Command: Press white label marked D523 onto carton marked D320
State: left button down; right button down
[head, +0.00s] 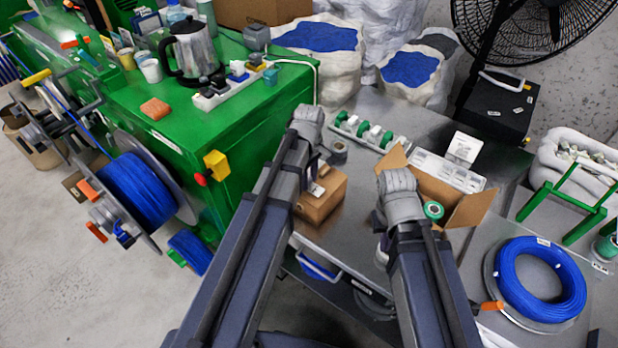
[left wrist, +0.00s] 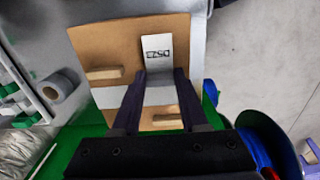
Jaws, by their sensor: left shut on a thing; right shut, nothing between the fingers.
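A closed brown carton (head: 320,200) stands on the grey bench beside the green machine; its marking cannot be read. In the left wrist view the carton (left wrist: 100,50) fills the space behind the fingers and shows two pale tabs. My left gripper (left wrist: 160,76) is shut on the white label (left wrist: 157,48), whose D523 print appears upside down. The label is in front of the carton face; I cannot tell whether it touches. In the head view my left gripper (head: 314,178) is over the carton. My right gripper (head: 381,222) is shut and empty, mostly hidden by its arm.
An open carton (head: 470,208) with a green roll stands right of my right arm. A grey tape roll (head: 338,151), a rack of green and white pieces (head: 366,132) and a white tray (head: 447,172) lie behind. A blue cable coil (head: 540,280) is at right.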

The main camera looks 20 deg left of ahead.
aim_at(309, 180)
pick_arm(q)
jog(key=shift+f+b, duration=0.5)
jog(key=shift+b, duration=0.05)
dwell(1.4)
jog(key=c, duration=0.8)
grip_release()
jog(key=shift+o, duration=0.6)
jog(key=o, duration=0.5)
notch_tip(309, 180, up, 7)
jog(key=p, duration=0.7)
